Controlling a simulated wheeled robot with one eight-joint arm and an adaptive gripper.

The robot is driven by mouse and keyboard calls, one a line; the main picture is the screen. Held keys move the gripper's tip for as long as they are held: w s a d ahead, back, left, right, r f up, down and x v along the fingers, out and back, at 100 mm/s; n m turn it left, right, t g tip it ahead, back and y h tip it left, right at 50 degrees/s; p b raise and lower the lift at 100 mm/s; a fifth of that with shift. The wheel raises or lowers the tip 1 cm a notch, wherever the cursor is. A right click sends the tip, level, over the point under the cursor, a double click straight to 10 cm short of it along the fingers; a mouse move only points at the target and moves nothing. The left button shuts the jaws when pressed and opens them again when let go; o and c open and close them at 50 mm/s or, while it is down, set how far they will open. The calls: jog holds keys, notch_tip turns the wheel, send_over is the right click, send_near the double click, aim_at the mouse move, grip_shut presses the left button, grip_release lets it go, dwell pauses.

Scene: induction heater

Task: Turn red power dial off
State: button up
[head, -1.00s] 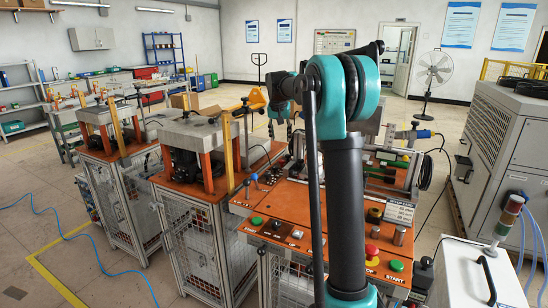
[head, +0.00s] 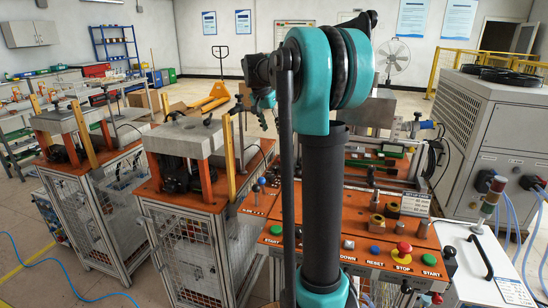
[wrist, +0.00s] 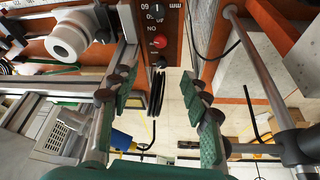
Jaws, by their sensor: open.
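A small red round dial or button (wrist: 159,41) shows on a dark panel with white numbers at the top middle of the wrist view. A black knob sits just below it. My gripper (wrist: 158,82) is open and empty, with green-padded fingers spread to either side below the red part; they look apart from it. In the head view the gripper end (head: 262,105) hangs behind my arm, above the orange bench (head: 255,205), and its fingers are small and partly hidden. I cannot pick out that red part in the head view.
A red stop button (head: 403,248) and green start buttons (head: 429,259) are on the bench's front panel. A grey rod (wrist: 258,60) runs along the right of the wrist view. A white cylinder (wrist: 72,38) is at its upper left.

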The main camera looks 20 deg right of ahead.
aim_at(281, 160)
jog(key=x, duration=1.7)
jog(key=shift+w+f, duration=0.1)
grip_shut()
